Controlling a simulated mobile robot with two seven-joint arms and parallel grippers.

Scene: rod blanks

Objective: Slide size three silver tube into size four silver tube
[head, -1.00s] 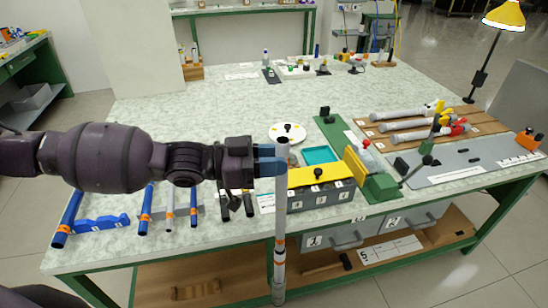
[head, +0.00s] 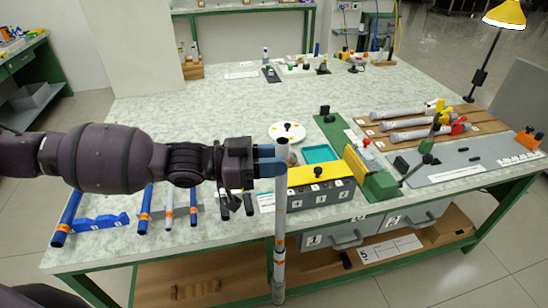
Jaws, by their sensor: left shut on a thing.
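My left gripper (head: 268,160) is shut on a long silver tube (head: 280,205) with orange bands. The tube hangs upright in front of the table's front edge, its lower end below the tabletop. I cannot read a size on it, nor tell whether it is one tube or one inside another. A silver tube with orange bands (head: 169,207) lies among blue tubes at the front left of the table. More silver tubes (head: 397,113) lie on a wooden rack at the right. I cannot tell which tube is size three or four. My right gripper is not in view.
Blue tubes (head: 68,216) rest on a blue holder (head: 100,221) at the front left. A grey box with a yellow top (head: 318,174), a green fixture (head: 381,186) and a teal tray (head: 320,154) stand right of the held tube. The table's middle (head: 200,120) is clear.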

